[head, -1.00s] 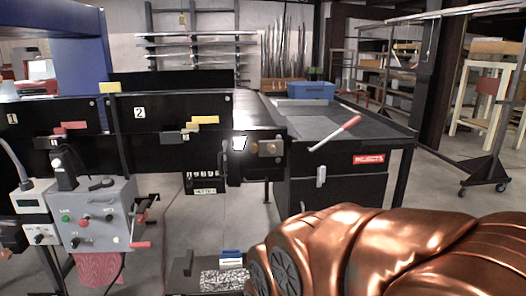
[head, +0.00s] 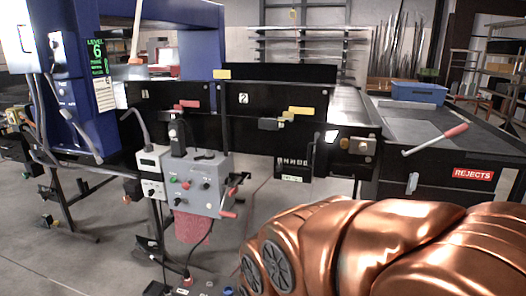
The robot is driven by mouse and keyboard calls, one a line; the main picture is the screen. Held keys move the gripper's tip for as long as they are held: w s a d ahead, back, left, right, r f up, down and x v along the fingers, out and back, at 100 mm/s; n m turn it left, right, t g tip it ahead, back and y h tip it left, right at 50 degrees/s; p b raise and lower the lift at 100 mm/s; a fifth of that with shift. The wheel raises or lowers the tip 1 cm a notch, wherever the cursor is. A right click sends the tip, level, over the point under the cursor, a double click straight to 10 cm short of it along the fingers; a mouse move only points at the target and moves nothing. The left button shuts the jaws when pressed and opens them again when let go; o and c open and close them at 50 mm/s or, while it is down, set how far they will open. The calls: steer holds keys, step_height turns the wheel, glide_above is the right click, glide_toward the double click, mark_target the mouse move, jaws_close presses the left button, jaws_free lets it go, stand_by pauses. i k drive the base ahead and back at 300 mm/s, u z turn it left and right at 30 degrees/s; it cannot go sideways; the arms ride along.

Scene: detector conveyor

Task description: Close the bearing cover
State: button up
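The end of the conveyor shows right of centre in the head view. A metal end plate with round bolt-like fittings (head: 358,146) sits there, likely the bearing housing. A small bright white patch (head: 331,137) is just left of it. I cannot make out which part is the bearing cover or whether it stands open. My copper-coloured arm fills the lower right, below and in front of the conveyor end. Its gripper is outside the picture.
A grey control box (head: 203,185) with knobs and a red crank hangs in front of the conveyor. A blue detector arch (head: 75,95) stands at left. The black rejects table (head: 435,165), with a red-handled lever (head: 436,139), is at right. Open floor shows at lower left.

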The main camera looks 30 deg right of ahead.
mark_target(327, 144)
steer(key=u, duration=1.5)
steer(key=i, duration=1.4)
steer(key=z, duration=1.8)
steer(key=i, duration=0.25)
steer(key=z, duration=0.15)
